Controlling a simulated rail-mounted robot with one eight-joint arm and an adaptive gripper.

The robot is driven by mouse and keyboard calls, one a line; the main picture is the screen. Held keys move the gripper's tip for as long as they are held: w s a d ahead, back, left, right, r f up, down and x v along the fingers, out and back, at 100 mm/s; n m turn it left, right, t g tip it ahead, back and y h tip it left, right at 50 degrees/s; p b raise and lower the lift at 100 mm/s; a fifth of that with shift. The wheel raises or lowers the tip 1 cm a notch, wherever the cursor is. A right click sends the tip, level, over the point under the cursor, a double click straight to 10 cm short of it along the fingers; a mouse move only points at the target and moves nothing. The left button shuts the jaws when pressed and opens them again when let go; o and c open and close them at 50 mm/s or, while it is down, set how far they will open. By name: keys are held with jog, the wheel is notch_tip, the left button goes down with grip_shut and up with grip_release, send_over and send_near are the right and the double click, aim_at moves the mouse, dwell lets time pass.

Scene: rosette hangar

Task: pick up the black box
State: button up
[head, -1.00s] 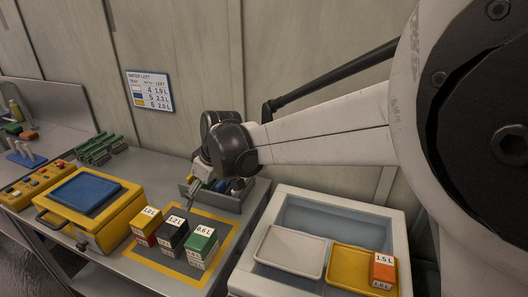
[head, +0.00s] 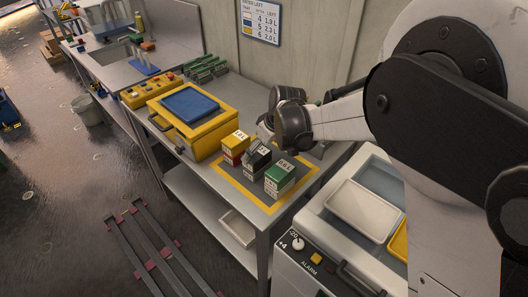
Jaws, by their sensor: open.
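The black box (head: 254,164) stands on the grey mat with a yellow border (head: 267,206), in the middle of a row of three. A yellow-topped box (head: 236,143) is to its left and a green-topped box (head: 279,178) to its right. My gripper (head: 262,146) is at the black box's top, coming from the upper right. It is open. The fingers are small and dark here, and I cannot tell whether they touch the box. Part of the black box's top is hidden by them.
A yellow case with a blue lid (head: 189,108) stands left of the boxes. Right of the bench is a white chest with a white tray (head: 362,208) and a partly hidden yellow tray (head: 398,243). A sign (head: 261,20) hangs on the wall. Metal rails (head: 152,252) lie on the floor.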

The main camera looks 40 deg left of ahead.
aim_at(258, 154)
jog(key=shift+p+x, duration=0.6)
jog(key=shift+x, duration=2)
jog(key=shift+s+d, duration=0.15)
jog(key=shift+s, duration=0.05)
jog(key=c, duration=1.3)
